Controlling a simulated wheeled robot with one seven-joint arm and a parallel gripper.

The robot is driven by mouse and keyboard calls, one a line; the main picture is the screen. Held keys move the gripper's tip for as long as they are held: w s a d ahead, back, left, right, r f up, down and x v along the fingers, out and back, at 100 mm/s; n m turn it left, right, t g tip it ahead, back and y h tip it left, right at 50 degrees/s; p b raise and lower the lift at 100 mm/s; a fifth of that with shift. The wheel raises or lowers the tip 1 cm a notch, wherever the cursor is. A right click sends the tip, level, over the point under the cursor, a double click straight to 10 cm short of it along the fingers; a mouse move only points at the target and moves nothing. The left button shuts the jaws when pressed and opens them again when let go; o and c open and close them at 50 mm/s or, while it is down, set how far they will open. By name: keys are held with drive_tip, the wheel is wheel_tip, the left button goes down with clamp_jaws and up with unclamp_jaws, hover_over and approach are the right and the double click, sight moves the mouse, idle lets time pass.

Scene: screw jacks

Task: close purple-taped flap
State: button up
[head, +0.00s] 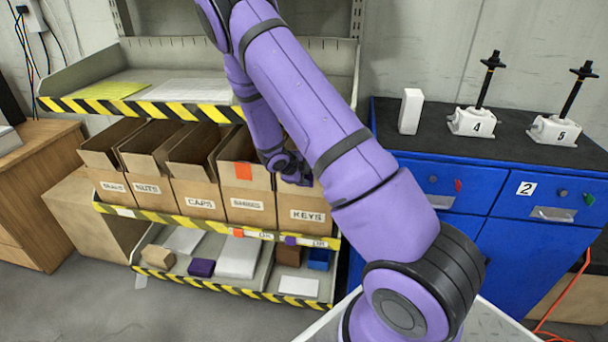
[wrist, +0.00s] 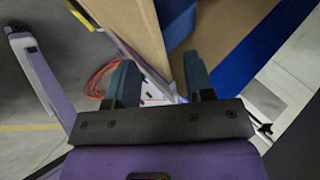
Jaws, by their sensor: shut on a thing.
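The KEYS box (head: 308,213) is an open brown cardboard box at the right end of the middle shelf. My gripper (head: 288,168) is at the upper part of this box and hides much of its flap. In the wrist view my gripper (wrist: 160,82) has its two fingers on either side of a cardboard flap (wrist: 138,28), which it holds. A small purple marker (head: 290,241) is on the shelf edge below the KEYS box.
Several other open boxes stand to the left, including a CAPS box (head: 199,197) and a box with orange tape (head: 243,171). A striped shelf (head: 140,106) is above them. A blue cabinet (head: 440,188) is to the right, with screw jacks (head: 471,122) on top.

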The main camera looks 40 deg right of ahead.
drive_tip(key=shift+w+d+r, duration=0.1)
drive_tip(key=shift+d+r, duration=0.1)
drive_tip(key=shift+d, duration=0.1)
drive_tip(key=v, duration=1.1)
drive_tip(key=shift+a+f, duration=0.2)
drive_tip(key=shift+f, duration=0.1)
drive_tip(key=s+a+r+m+y, duration=0.25)
drive_tip(key=s+r+m, duration=0.35)
drive_tip(key=r+m, duration=0.5)
drive_tip(key=s+a+r+m+y, duration=0.1)
drive_tip(key=s+a+r+m, duration=0.2)
drive_tip(key=s+r+m, duration=0.6)
drive_tip(key=s+a+r+m+t+y, duration=0.2)
drive_tip(key=s+a+r+m, duration=0.2)
drive_tip(key=s+m, duration=0.4)
drive_tip(key=s+a+r+m+t+y, duration=0.2)
drive_tip(key=s+a+r+m, duration=0.3)
drive_tip(key=m, duration=0.9)
drive_tip(key=s+r+y, duration=0.1)
drive_tip(key=s, duration=0.2)
drive_tip(key=shift+r, duration=0.4)
